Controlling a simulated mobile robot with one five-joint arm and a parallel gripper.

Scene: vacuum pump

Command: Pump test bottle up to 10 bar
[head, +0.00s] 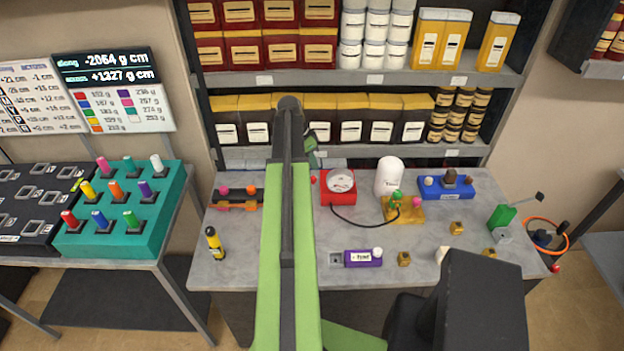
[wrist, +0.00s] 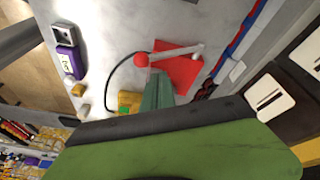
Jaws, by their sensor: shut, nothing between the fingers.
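A red unit with a round dial (head: 341,182) stands at the back middle of the bench. A thin black hose (head: 352,219) runs from it to a yellow block with a green knob (head: 398,199). A white labelled bottle (head: 389,177) stands upright just right of the red unit. In the wrist view, a pale lever (wrist: 178,52) with a red ball end (wrist: 141,59) lies over the red unit (wrist: 182,72). My gripper (wrist: 156,78) is shut and empty, its tip close by the red ball; contact is unclear. The dial reading is too small to read.
A purple labelled unit (head: 362,258), small brass blocks (head: 456,228) and a blue unit (head: 446,188) share the bench. A yellow-black tool (head: 215,243) stands at left. A shelf (head: 365,78) rises behind. My arm hides the bench's left middle.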

